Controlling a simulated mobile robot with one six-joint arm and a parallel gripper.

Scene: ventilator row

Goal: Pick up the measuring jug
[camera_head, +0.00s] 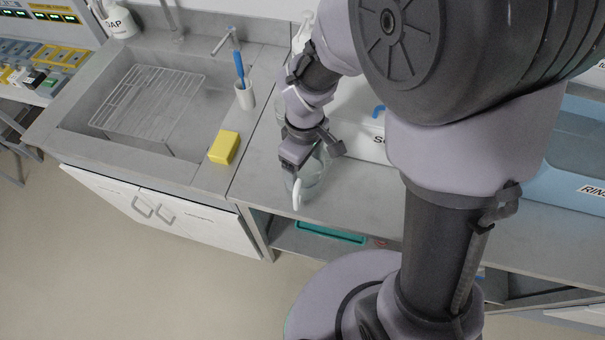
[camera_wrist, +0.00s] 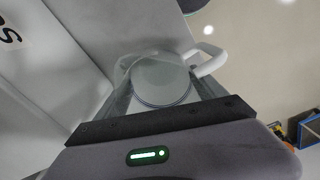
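The measuring jug (camera_head: 316,174) is clear with a white handle and stands on the grey counter, right of the sink. In the wrist view the jug (camera_wrist: 160,80) lies between my gripper's fingers, its white handle (camera_wrist: 208,60) sticking out to the upper right. My gripper (camera_head: 308,160) is over the jug and partly hides it in the head view. In the wrist view the fingers of my gripper (camera_wrist: 163,95) are spread wide, one on each side of the jug. Whether they touch its wall is hard to see.
A white labelled bin (camera_head: 358,112) is behind the jug. A blue rinse tub (camera_head: 570,160) is at right. The counter's front edge is close to the jug.

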